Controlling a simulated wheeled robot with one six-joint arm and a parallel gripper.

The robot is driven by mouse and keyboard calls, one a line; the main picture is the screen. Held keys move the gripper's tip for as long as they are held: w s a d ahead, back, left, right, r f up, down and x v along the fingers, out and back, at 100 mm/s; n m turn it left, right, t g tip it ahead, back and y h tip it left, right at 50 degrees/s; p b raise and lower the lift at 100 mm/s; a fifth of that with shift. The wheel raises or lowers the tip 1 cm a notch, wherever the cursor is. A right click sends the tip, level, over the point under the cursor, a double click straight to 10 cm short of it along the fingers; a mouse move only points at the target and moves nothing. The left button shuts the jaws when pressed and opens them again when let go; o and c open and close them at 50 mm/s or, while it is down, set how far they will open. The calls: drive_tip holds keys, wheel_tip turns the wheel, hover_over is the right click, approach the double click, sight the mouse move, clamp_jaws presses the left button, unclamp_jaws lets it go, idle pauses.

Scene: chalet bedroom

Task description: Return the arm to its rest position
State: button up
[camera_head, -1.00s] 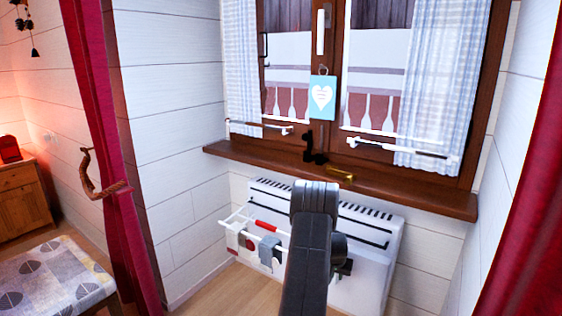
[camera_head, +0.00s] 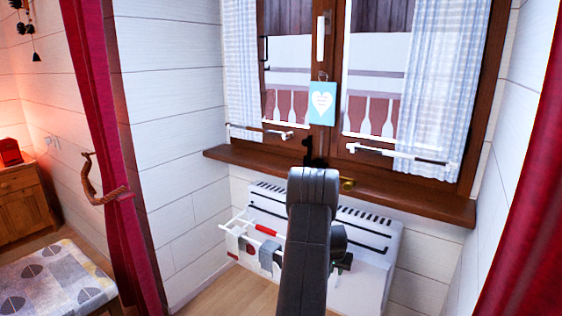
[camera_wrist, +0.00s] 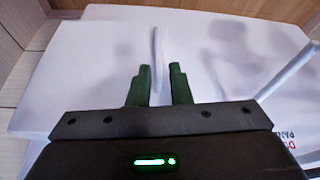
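My arm (camera_head: 310,235) stands up in front of the window in the head view, its elbow overlapping the sill. My gripper (camera_wrist: 160,85) shows in the wrist view with its two dark green fingers apart and nothing between their tips. The fingers point at a white surface, which looks like the heater (camera_head: 365,262). In the head view the gripper is mostly hidden behind my arm, low in front of the heater.
A rack with small cloths (camera_head: 255,245) hangs on the heater's left side. The wooden sill (camera_head: 420,200) juts out above it, with a brass item (camera_head: 348,184) partly behind my arm. Red curtains (camera_head: 100,150) flank the niche. A cloth-covered table (camera_head: 50,280) stands at left.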

sight(335, 281)
drive_tip(key=p+v, duration=0.2)
drive_tip(key=v, duration=0.5)
drive_tip(key=b+x, duration=0.4)
drive_tip(key=x, duration=0.9)
drive_tip(key=shift+s+f+b, duration=0.1)
drive_tip(key=shift+f+b, duration=0.2)
drive_tip(key=shift+p, duration=0.3)
drive_tip(key=shift+s+a+r+n+y+p, duration=0.1)
drive_tip(key=shift+s+a+n+y+p, duration=0.05)
drive_tip(key=shift+s+n+p, duration=0.2)
drive_tip(key=shift+s+a+r+n+y+p, duration=0.15)
drive_tip(key=shift+s+n, duration=0.1)
drive_tip(key=shift+s, duration=0.15)
drive_tip(key=shift+s+a+f+n+y, duration=0.2)
drive_tip(key=shift+s+n, duration=0.35)
drive_tip(key=shift+s, duration=0.25)
drive_tip(key=shift+s+a+f+n+y, duration=0.1)
drive_tip(key=shift+s+a+n, duration=0.05)
drive_tip(key=shift+s+n, duration=0.55)
drive_tip(key=d+p+v, duration=0.1)
drive_tip(key=p+v, duration=0.3)
drive_tip(key=v, duration=1)
drive_tip(key=s+d+f+m+t+h+b, duration=0.3)
drive_tip(key=d+f+m+t+b, duration=0.1)
drive_tip(key=d+f+m, duration=0.4)
drive_tip(key=shift+f+m+t, duration=0.3)
drive_tip(key=shift+m+t, duration=0.1)
drive_tip(key=shift+m, duration=0.95)
drive_tip(key=shift+a, duration=0.15)
